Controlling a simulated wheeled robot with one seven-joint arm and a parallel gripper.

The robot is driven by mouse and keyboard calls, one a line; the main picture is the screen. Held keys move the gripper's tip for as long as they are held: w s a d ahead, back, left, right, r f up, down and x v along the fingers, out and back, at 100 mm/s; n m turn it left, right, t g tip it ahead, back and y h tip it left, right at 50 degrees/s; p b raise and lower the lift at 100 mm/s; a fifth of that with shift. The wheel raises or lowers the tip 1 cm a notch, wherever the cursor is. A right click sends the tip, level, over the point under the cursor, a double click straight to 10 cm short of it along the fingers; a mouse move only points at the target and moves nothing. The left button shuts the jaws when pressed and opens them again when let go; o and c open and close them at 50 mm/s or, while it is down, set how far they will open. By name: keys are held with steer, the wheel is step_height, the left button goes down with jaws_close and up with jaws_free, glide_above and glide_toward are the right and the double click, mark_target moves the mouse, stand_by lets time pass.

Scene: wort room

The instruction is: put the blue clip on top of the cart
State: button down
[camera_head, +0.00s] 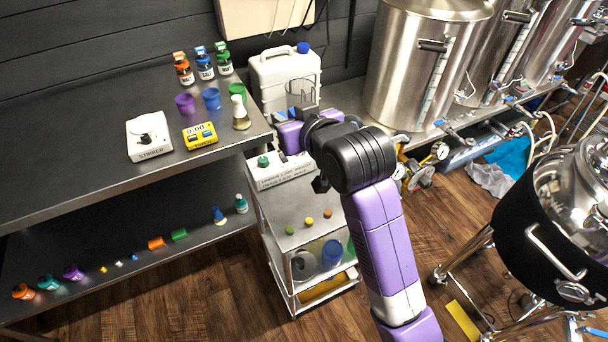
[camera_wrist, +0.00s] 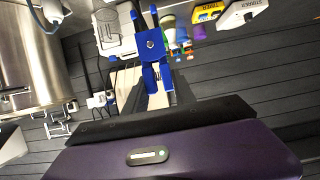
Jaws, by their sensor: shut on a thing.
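The blue clip (camera_wrist: 152,48) shows in the wrist view, straight ahead of my gripper (camera_wrist: 153,82). The dark fingers are shut on its lower part, and the clip is held up in the air. In the head view my black and purple wrist is above the back of the cart (camera_head: 284,212) and hides most of the gripper; I cannot make out the clip clearly there. The cart is pale grey, with a surface bearing small green, yellow and orange pieces, and cups on a lower shelf.
A labelled white box (camera_head: 270,176) and a white jug (camera_head: 285,75) with a blue cap stand by my wrist. The dark bench (camera_head: 85,180) on the left carries bottles, a stirrer (camera_head: 148,140) and a timer (camera_head: 200,135). Steel kettles (camera_head: 415,70) stand at the right.

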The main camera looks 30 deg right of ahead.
step_height(320, 180, down, 18)
stand_by(0.5)
steer(key=shift+a+f, duration=0.1)
steer(key=shift+f, duration=0.1)
steer(key=c, duration=1)
jaws_free()
steer(key=shift+c, duration=0.2)
steer(key=v, duration=1.2)
steer(key=shift+r, duration=0.15)
steer(key=shift+s, duration=0.1)
